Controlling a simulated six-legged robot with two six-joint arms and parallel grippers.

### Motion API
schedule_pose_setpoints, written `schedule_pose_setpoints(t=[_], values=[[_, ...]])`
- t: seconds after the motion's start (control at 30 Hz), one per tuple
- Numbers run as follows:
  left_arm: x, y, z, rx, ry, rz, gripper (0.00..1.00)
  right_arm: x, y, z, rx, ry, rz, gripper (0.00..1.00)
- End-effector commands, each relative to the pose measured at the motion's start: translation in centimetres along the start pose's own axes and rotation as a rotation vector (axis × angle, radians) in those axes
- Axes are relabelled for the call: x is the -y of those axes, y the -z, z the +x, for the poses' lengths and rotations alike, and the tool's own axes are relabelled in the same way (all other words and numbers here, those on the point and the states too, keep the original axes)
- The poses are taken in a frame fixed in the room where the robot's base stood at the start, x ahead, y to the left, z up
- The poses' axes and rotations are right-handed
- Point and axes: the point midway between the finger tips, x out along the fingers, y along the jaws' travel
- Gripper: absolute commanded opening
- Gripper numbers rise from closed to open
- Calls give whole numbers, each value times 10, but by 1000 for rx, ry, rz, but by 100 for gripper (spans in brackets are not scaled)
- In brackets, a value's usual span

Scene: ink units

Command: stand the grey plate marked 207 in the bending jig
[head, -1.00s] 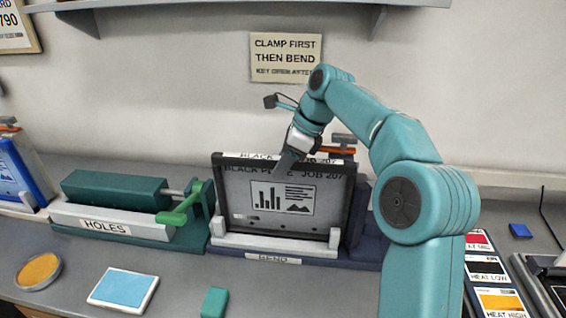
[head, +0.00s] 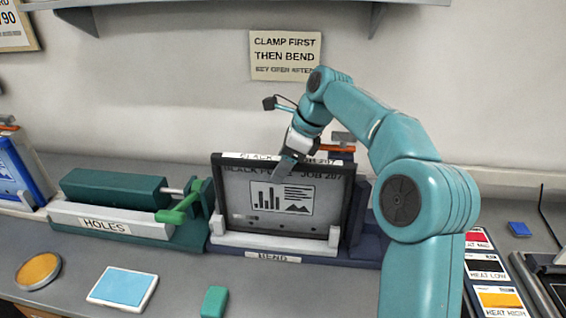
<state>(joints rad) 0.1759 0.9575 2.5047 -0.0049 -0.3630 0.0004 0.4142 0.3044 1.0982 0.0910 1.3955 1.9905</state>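The grey plate marked 207 (head: 325,215) stands upright in the bending jig (head: 272,257), behind the low white front lip. It has a dark frame around it, and its face shows a bar chart, lines and a mountain picture. My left gripper is not in view.
The green HOLES punch (head: 110,190) stands left of the jig, with a blue plate (head: 20,170) in another unit beyond it. A light-blue pad (head: 123,287), an orange round tin (head: 38,270) and a teal block (head: 214,302) lie in front. Heat cards (head: 492,270) are at right.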

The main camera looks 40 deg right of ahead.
Motion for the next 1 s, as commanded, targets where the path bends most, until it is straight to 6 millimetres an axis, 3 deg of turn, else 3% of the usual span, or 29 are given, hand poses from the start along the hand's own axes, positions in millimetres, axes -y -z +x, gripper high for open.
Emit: schedule_pose_setpoints(t=[0.17,0.5,0.7,1.0], values=[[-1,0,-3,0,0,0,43,1,-1,-14,1,3,0,60],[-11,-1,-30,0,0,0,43,1,-3,-103,2,4,1,60],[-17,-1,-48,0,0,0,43,1,-2,-145,1,2,1,60],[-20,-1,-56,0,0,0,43,1,0,-163,0,0,1,60]])
